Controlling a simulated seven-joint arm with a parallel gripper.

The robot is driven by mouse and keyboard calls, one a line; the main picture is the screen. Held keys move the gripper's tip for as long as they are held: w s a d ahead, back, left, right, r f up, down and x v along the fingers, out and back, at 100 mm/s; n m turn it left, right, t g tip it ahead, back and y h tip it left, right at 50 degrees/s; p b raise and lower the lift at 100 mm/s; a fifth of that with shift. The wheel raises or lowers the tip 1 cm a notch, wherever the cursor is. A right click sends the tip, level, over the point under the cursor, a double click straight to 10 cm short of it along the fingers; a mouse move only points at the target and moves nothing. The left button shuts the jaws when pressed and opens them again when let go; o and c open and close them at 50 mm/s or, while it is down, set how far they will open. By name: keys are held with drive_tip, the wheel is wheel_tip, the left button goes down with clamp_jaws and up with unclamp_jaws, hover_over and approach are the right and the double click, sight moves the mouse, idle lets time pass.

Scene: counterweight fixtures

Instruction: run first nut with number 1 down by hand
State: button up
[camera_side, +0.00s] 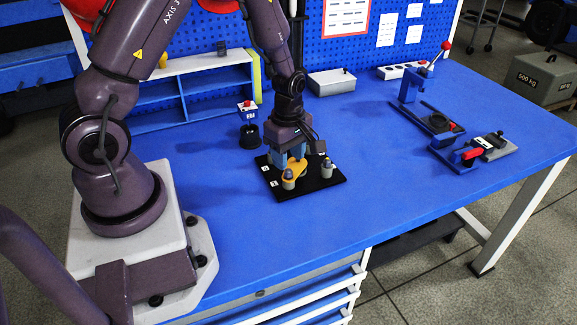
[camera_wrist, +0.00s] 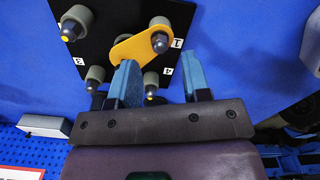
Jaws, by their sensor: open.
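A black base plate (camera_wrist: 118,40) lies on the blue table and carries several grey posts with dark cap nuts. A yellow strap (camera_wrist: 131,47) sits on the plate, around the post with the nut beside number 1 (camera_wrist: 159,43). This nut is on its post; how far down it sits I cannot tell. My gripper (camera_wrist: 160,62) is open and empty above the plate, its blue fingertips just short of that nut. The left finger hides the strap's near end. In the side view my gripper (camera_side: 289,158) is low over the plate, behind the yellow strap (camera_side: 296,171).
Another post with a nut (camera_wrist: 150,80) shows between my fingers, near number 4. One more post (camera_side: 327,168) stands at the plate's right. A black cup (camera_side: 249,137) and a grey box (camera_side: 331,82) stand behind. A clamp fixture (camera_side: 428,117) is far right. The table's front is clear.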

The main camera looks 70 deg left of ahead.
sight(289, 171)
drive_tip(key=shift+f, duration=1.8)
clamp_jaws()
